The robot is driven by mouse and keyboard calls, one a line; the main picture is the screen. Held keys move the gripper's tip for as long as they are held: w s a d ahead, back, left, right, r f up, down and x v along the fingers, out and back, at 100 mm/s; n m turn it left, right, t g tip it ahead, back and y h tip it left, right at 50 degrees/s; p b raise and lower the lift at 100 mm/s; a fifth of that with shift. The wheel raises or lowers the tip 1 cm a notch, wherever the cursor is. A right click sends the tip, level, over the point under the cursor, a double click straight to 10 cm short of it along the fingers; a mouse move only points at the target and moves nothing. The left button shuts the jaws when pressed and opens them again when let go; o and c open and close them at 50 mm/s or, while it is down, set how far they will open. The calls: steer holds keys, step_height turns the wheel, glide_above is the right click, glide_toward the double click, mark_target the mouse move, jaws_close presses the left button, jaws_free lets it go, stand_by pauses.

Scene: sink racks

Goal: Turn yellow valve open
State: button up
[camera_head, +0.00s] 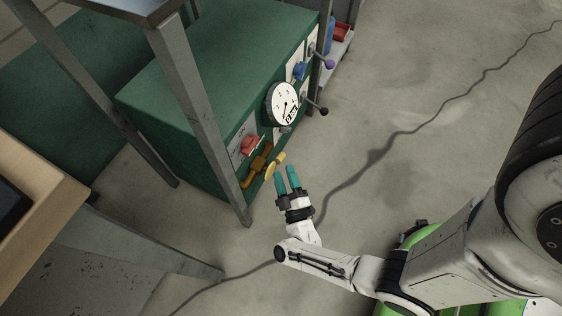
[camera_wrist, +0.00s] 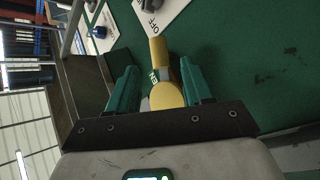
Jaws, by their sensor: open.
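The yellow valve (camera_head: 274,166) sits low on the front of a green cabinet, with an orange-yellow pipe (camera_head: 256,163) behind it. In the wrist view the yellow valve handle (camera_wrist: 165,88) lies between the two teal fingers of my gripper (camera_wrist: 158,92). Part of a label with "OFF" shows beyond it, and another piece of lettering is partly hidden by the handle. In the head view my gripper (camera_head: 286,178) is just in front of the valve, fingers pointing at the cabinet. The fingers are open, with gaps on both sides of the handle; I cannot tell whether either touches it.
The green cabinet (camera_head: 215,60) carries a round gauge (camera_head: 282,103), a red part (camera_head: 249,145), a blue part (camera_head: 298,70) and levers with black (camera_head: 322,111) and purple (camera_head: 330,64) knobs. A grey metal post (camera_head: 190,90) stands left of the valve.

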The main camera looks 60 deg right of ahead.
steer(key=v, duration=0.4)
steer(key=shift+s+a+f, duration=0.1)
steer(key=shift+s+a, duration=0.15)
steer(key=shift+d+f, duration=0.15)
steer(key=shift+f, duration=0.05)
steer(key=shift+c, duration=0.9)
steer(key=b, duration=0.1)
steer(key=d+b, duration=0.1)
steer(key=d+f+t+b, duration=0.1)
steer(key=b, duration=0.1)
steer(key=shift+w+d+n, duration=0.25)
steer(key=shift+w+n, duration=0.15)
steer(key=shift+c, duration=0.5)
steer(key=b+x, duration=0.2)
steer(key=x, duration=0.9)
steer(key=shift+r+y, duration=0.3)
steer(key=shift+r, duration=0.1)
steer(key=shift+w, duration=0.15)
jaws_close()
